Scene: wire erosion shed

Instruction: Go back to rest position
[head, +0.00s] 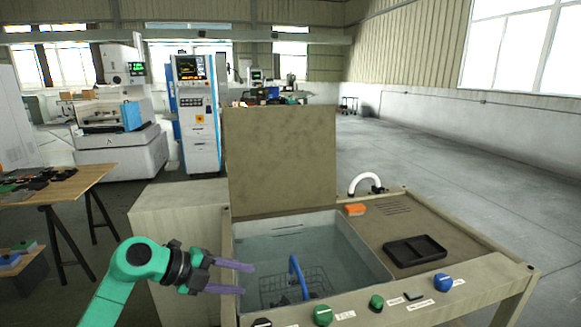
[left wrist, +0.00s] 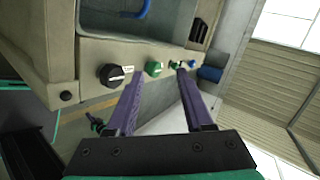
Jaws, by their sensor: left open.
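My left gripper (head: 247,279) is at the lower left of the head view, with its green arm coming in from the bottom left. Its two purple fingers are apart with nothing between them. They point right, at the left front of the open wash tank (head: 372,262). In the left wrist view the fingers (left wrist: 157,78) point at the tank's front panel with its knobs. I cannot tell the exact gap to the tank. My right gripper is in neither view.
A wire basket with a blue handle (head: 296,275) sits in the tank's water. The raised lid (head: 281,160) stands behind. A black tray (head: 414,250) and an orange block (head: 355,209) lie on the right deck. A wooden table (head: 80,185) stands left. Floor at right is clear.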

